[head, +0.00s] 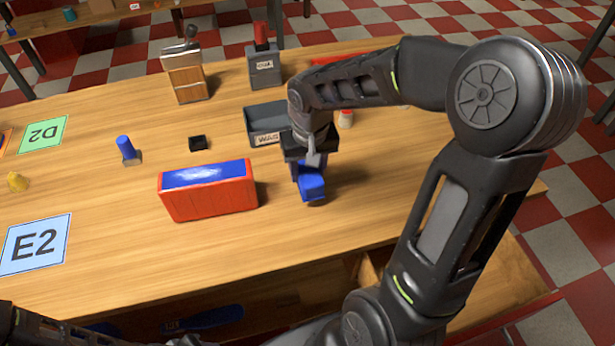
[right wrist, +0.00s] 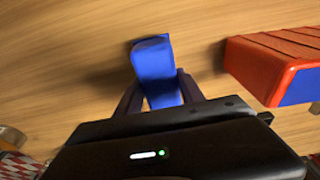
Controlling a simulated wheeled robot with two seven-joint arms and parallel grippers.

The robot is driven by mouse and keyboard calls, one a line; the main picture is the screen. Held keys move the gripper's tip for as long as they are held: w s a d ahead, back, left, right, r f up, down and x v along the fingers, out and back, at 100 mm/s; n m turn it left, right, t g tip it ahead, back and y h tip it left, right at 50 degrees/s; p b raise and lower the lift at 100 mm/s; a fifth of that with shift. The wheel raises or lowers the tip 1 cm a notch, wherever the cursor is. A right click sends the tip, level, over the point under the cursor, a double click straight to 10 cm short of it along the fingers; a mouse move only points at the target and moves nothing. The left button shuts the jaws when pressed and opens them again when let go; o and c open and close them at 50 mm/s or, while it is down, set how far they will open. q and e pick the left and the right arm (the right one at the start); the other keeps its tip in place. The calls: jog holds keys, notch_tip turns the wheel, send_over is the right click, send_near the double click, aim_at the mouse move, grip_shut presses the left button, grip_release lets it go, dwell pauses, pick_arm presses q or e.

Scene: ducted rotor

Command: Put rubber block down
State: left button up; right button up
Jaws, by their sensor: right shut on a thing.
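A blue block (head: 311,187), which I take to be the rubber block, is between the fingers of my right gripper (head: 309,172). The gripper points down and is shut on it. In the right wrist view the blue block (right wrist: 155,72) sticks out past the two dark fingers, over bare wood. It is at or just above the table top; I cannot tell whether it touches. Part of it is hidden by the fingers. My left gripper is not in view; only dark parts of my left arm show at the bottom left.
A red box with a blue top (head: 210,192) stands just left of the held block. Behind are a grey bin (head: 262,124), a small black block (head: 198,143) and a blue-handled piece (head: 127,150). The wood (head: 370,215) right of the block is clear.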

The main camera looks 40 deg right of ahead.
aim_at(307, 178)
jog(key=shift+f, duration=1.6)
jog(key=shift+f, duration=0.15)
jog(key=o, duration=1.2)
jog(key=shift+r, duration=0.6)
jog(key=r, duration=0.3)
jog(key=s+r, duration=0.1)
jog(key=r, duration=0.7)
jog(key=shift+s+a, duration=0.2)
jog(key=shift+a, duration=0.1)
